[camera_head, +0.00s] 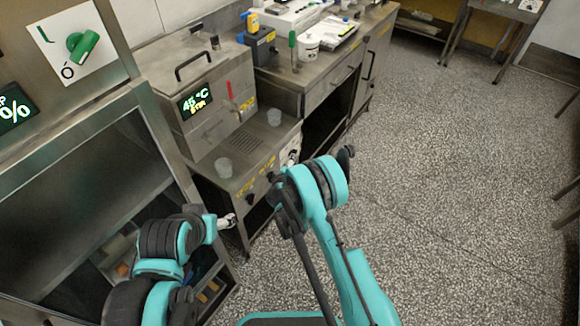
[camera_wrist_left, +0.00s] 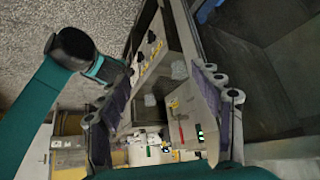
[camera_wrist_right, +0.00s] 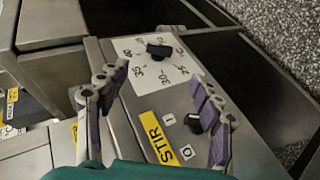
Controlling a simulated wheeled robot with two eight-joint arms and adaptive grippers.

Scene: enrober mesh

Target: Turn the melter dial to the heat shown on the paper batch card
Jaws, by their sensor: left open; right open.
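The melter (camera_head: 190,75) is a steel box whose display (camera_head: 195,103) reads 45 °C with STIR below. In the right wrist view its dial is a black knob (camera_wrist_right: 158,50) on a white numbered plate (camera_wrist_right: 130,45); 25, 30, 35 and 40 are legible, but the pointer's setting is unclear. My right gripper (camera_wrist_right: 160,80) is open and empty, its fingers spread in front of the dial panel, apart from the knob. My left gripper (camera_wrist_left: 167,78) is open and empty in front of the bench. A white sheet (camera_head: 338,28) lies at the back; I cannot tell whether it is the batch card.
Beside the dial are a yellow STIR label (camera_wrist_right: 155,137) and a second black knob (camera_wrist_right: 207,117). Clear cups (camera_head: 223,167) stand on the steel bench. A cabinet with a green handle (camera_head: 82,44) is at left. The speckled floor (camera_head: 450,180) at right is open.

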